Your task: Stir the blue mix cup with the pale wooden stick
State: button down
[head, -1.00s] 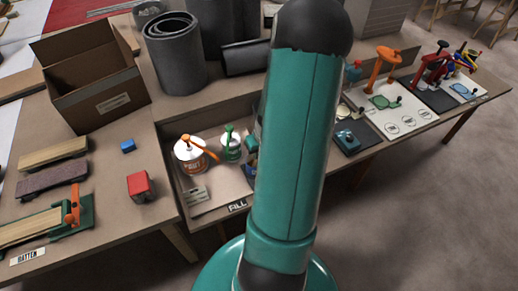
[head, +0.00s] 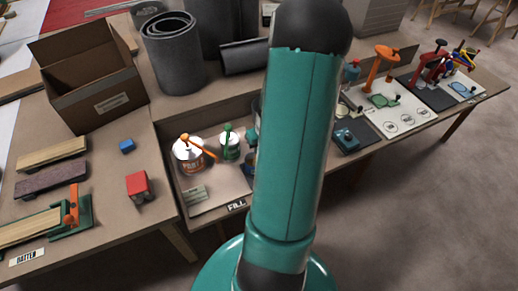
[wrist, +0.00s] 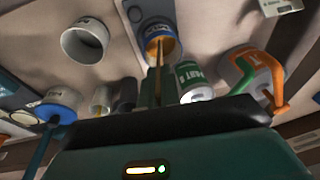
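The blue mix cup (wrist: 158,22) shows at the top middle of the wrist view, with a blue band and an amber inside. The pale wooden stick (wrist: 158,68) runs from between my fingers toward the cup, and its far end overlaps the cup's mouth. How deep it reaches, I cannot tell. My gripper (wrist: 158,92) appears shut on the stick. In the head view my arm hides the gripper and stick; any part of the cup beside it is unclear.
A paint can (head: 188,155) with an orange-handled tool and a green-and-white can (head: 229,146) stand close by in the tray (head: 215,197). The wrist view also shows an open grey cup (wrist: 85,42) and another blue-rimmed container (wrist: 58,103).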

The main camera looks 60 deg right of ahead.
jog(key=r, duration=0.3)
jog(key=s+r, duration=0.1)
jog(key=r, duration=0.1)
jog(key=shift+r, duration=0.4)
dwell(0.5)
jog(key=shift+r, duration=2.5)
